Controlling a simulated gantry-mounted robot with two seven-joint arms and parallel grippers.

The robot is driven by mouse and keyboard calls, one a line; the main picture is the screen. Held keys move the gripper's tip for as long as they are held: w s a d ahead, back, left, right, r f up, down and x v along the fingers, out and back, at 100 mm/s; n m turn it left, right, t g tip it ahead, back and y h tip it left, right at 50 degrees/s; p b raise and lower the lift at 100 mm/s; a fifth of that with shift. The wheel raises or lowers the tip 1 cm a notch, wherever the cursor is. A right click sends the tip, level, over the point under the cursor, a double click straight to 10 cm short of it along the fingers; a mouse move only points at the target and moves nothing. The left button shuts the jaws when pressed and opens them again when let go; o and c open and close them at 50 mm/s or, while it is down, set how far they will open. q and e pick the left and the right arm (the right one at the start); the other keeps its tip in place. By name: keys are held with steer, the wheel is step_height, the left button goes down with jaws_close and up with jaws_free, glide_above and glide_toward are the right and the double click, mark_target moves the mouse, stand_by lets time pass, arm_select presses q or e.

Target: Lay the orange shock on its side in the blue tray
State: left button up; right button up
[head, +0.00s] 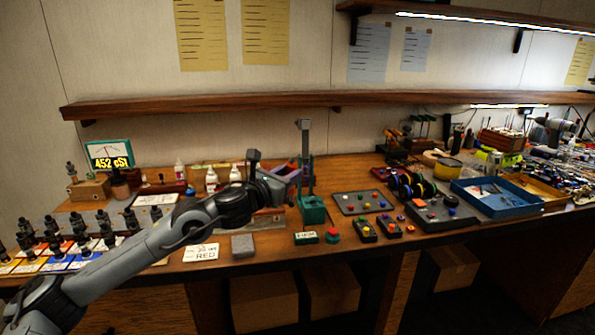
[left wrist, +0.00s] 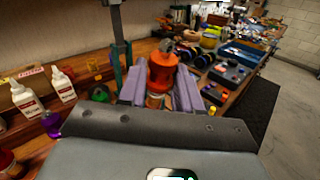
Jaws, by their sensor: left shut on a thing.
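My left gripper (head: 290,178) is above the middle of the bench, beside a green stand. In the left wrist view its grey-purple fingers (left wrist: 160,92) are shut on the orange shock (left wrist: 162,72). The shock stands roughly upright between the fingers, and its lower end is partly hidden. In the head view I cannot make the shock out. A blue tray (head: 515,211) lies on the right of the bench, well to the right of the gripper, with a few small items in it. It also seems to show in the left wrist view (left wrist: 243,56). My right gripper is not in view.
The green stand (head: 312,210) with a tall post is close to the gripper. A grey button panel (head: 362,203) and wheels (head: 412,187) lie between it and the blue tray. Dark shocks stand on coloured cards at left. White bottles (head: 235,174) stand behind the arm.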

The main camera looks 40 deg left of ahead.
arm_select(q)
steer(key=shift+s+d+r, duration=0.1)
steer(key=shift+s+r, duration=0.1)
steer(key=shift+s, duration=0.35)
steer(key=shift+s+r+p, duration=0.1)
steer(key=shift+r+p, duration=0.35)
steer(key=shift+r, duration=0.05)
step_height(320, 180, up, 6)
steer(key=p, duration=0.5)
steer(key=shift+r, duration=0.25)
stand_by(0.9)
steer(key=shift+n, duration=0.3)
